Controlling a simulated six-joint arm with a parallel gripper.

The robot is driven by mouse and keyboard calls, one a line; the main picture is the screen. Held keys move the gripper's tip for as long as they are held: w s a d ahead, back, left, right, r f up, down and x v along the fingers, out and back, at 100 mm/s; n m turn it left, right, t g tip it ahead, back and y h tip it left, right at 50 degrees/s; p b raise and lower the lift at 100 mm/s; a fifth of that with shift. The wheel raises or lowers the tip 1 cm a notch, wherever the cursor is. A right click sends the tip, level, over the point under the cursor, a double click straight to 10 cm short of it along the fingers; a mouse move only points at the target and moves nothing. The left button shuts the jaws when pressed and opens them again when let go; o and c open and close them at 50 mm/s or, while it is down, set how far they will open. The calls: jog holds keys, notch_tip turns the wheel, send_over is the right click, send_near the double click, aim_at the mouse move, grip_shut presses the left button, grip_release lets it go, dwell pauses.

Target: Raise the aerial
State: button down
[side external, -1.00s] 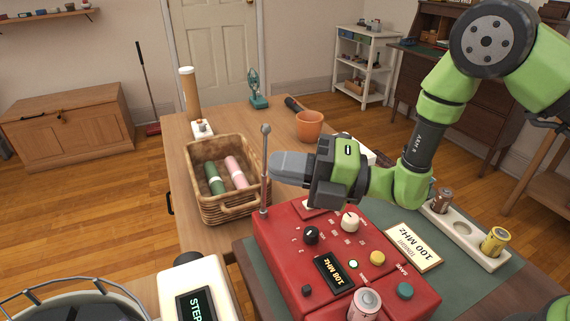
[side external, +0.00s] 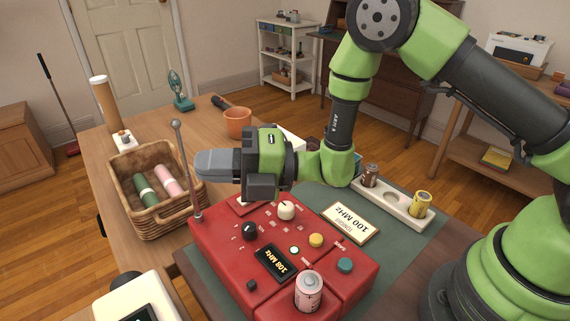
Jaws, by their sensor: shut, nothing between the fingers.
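The aerial (side external: 184,160) is a thin metal rod with a ball tip. It rises from the far-left corner of the red radio (side external: 250,262) and stands roughly upright, leaning a little left in the picture. My gripper (side external: 200,166) is shut and empty. Its grey fingers lie level above the radio, with their tips just right of the rod at about mid-height. I cannot tell whether they touch it. The radio's display reads 108 MHz. A card reading 100 MHz (side external: 350,222) lies behind it to the right.
A wicker basket (side external: 165,222) holding a green and a pink roll stands left of the aerial. An orange pot (side external: 237,122) is farther back. A cream holder (side external: 392,198) with batteries is at right, and another battery (side external: 308,290) stands at the radio's front.

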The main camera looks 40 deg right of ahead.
jog(key=s+a+r+v, duration=0.1)
jog(key=v, duration=1)
jog(key=s+a+r+n+g+h, duration=0.1)
jog(key=s+r+n+g, duration=0.5)
jog(key=n, duration=0.6)
jog(key=s+r+n+g+h, duration=0.1)
jog(key=s+r+n+g, duration=0.2)
jog(key=s+n+g, duration=0.65)
jog(key=w+d+r+n+t+h, duration=0.1)
jog(key=d+r+n+t+h, duration=0.3)
jog(key=d+n+t+h, duration=0.7)
jog(key=n+t+h, duration=0.1)
jog(key=n, duration=0.3)
jog(key=shift+w+d, duration=0.35)
jog(key=shift+w, duration=0.05)
jog(key=c, duration=1.8)
grip_release()
jog(key=shift+r, duration=0.1)
jog(key=shift+c, duration=0.2)
